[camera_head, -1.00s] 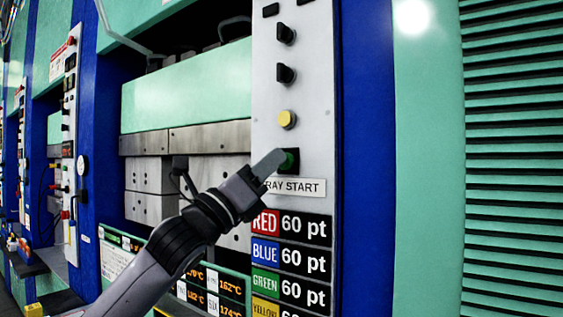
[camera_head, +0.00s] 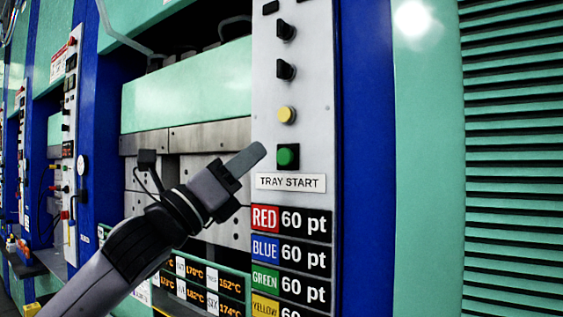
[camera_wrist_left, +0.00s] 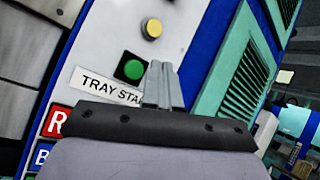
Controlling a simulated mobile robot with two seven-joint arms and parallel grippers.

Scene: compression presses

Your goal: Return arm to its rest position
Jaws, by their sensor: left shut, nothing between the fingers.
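My left gripper (camera_head: 258,153) is shut and empty. Its fingertips are in front of the press's control panel, left of the green button (camera_head: 287,156) and apart from it in the head view. The green button sits on a black square mount above the "TRAY START" label (camera_head: 291,183). In the left wrist view the shut fingers (camera_wrist_left: 164,68) point up the picture, just right of the green button (camera_wrist_left: 131,69), and cover the end of the label. My right gripper is not in view.
A yellow button (camera_head: 287,115) and black knobs (camera_head: 286,70) are higher on the panel. Colour score labels (camera_head: 291,251) are below it. The press (camera_head: 190,88) with its metal blocks is behind my arm. A slatted green panel (camera_head: 515,150) is at the right.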

